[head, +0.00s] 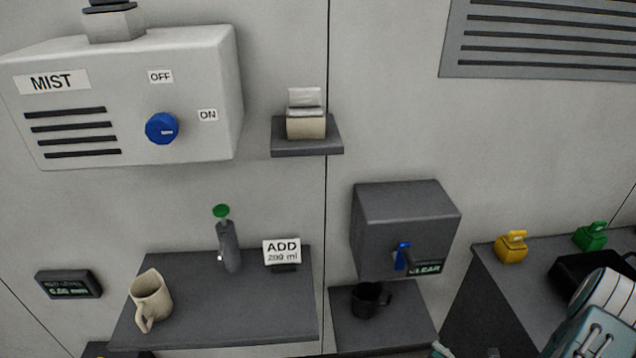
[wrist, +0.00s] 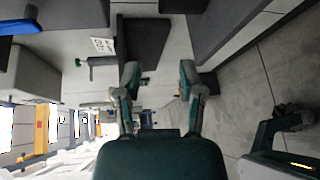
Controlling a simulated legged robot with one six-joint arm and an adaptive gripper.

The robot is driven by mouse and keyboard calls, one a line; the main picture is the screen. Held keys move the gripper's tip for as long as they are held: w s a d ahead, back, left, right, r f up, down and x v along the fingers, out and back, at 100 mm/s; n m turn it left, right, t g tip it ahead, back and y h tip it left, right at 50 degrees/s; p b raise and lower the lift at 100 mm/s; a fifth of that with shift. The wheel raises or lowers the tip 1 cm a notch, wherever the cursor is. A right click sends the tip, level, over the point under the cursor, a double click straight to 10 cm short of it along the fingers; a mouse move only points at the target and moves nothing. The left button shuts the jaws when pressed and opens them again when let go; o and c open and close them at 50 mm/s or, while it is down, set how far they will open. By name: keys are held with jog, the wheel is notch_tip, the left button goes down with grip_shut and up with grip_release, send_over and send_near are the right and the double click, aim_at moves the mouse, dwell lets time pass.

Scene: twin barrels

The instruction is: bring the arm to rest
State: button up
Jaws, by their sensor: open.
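My gripper (wrist: 158,80) shows in the wrist view with its two fingers spread apart and nothing between them. In the head view, parts of my arm (head: 597,325) show at the lower right corner, beside the dark counter; the fingers are not clearly visible there. The wrist view is turned on its side, with the dark shelf (wrist: 146,45) and the ADD card (wrist: 103,46) beyond the fingers. The gripper appears apart from everything around it.
A black mug (head: 368,300) sits under the dark dispenser box (head: 405,225). The MIST box (head: 200,80) hangs at the upper left. Yellow (head: 512,248) and green (head: 590,237) items stand on the right counter (head: 490,285).

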jog(key=s+a+r+n+g+y, duration=0.1)
jog(key=a+r+n+g, duration=0.55)
jog(key=r+n, duration=0.45)
jog(key=s+a+r+n+g+y, duration=0.1)
jog(key=a+r+n+g, duration=0.4)
jog(key=a+r+n, duration=0.6)
jog(key=s+r+n+t+h, duration=0.1)
jog(key=s+r+n+h, duration=0.4)
jog(key=n, duration=0.7)
jog(key=s+r+n+t+h, duration=0.2)
jog(key=s+r+n+h, duration=0.2)
jog(key=r+n, duration=0.6)
jog(key=shift+s+n+h, duration=0.4)
jog(key=shift+s+n, duration=0.2)
jog(key=shift+n, duration=0.6)
